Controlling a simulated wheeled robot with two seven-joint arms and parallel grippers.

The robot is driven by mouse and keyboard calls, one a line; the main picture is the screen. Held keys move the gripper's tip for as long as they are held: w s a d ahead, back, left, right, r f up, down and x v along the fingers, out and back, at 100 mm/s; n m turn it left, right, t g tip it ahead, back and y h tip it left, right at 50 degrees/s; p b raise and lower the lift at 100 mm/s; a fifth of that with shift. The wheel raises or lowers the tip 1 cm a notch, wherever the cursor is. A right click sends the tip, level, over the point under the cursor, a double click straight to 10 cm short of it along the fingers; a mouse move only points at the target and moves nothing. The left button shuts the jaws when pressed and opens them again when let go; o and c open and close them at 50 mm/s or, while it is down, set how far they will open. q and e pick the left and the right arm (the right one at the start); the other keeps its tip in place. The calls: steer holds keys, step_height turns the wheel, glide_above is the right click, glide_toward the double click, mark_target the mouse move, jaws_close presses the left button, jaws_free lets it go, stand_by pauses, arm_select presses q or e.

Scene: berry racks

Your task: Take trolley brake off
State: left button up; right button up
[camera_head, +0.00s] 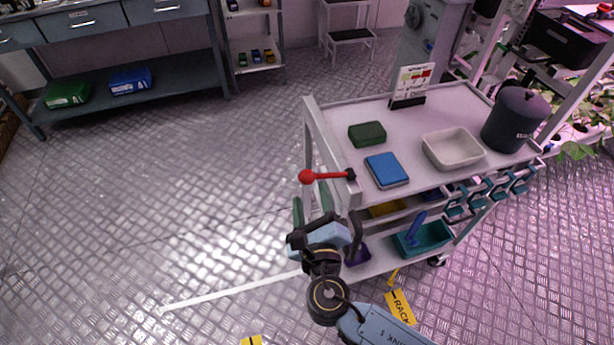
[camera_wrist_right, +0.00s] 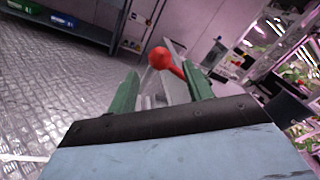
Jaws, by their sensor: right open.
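The grey trolley (camera_head: 370,110) stands at the right of the head view. Its brake lever is a red rod with a red ball knob (camera_head: 306,177), joined to a black pivot (camera_head: 350,174) at the trolley's near left corner. The rod points left, about level. My right gripper (camera_head: 311,204) is open and empty, its green fingers pointing up just below the knob. In the right wrist view the knob (camera_wrist_right: 160,58) shows between and beyond the two fingertips (camera_wrist_right: 163,82). I cannot tell whether anything touches. My left gripper is not in view.
The trolley top holds a blue box (camera_head: 387,170), a dark green box (camera_head: 367,134), a white tray (camera_head: 453,149), a dark pot (camera_head: 514,118) and a small sign (camera_head: 411,84). A teal bin (camera_head: 424,238) sits on the lower shelf. The metal floor (camera_head: 180,190) to the left is clear.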

mark_target(308, 183)
steer(key=w, duration=0.4)
steer(key=w+a, duration=0.1)
steer(key=w, duration=0.1)
steer(key=shift+w, duration=0.15)
jaws_close()
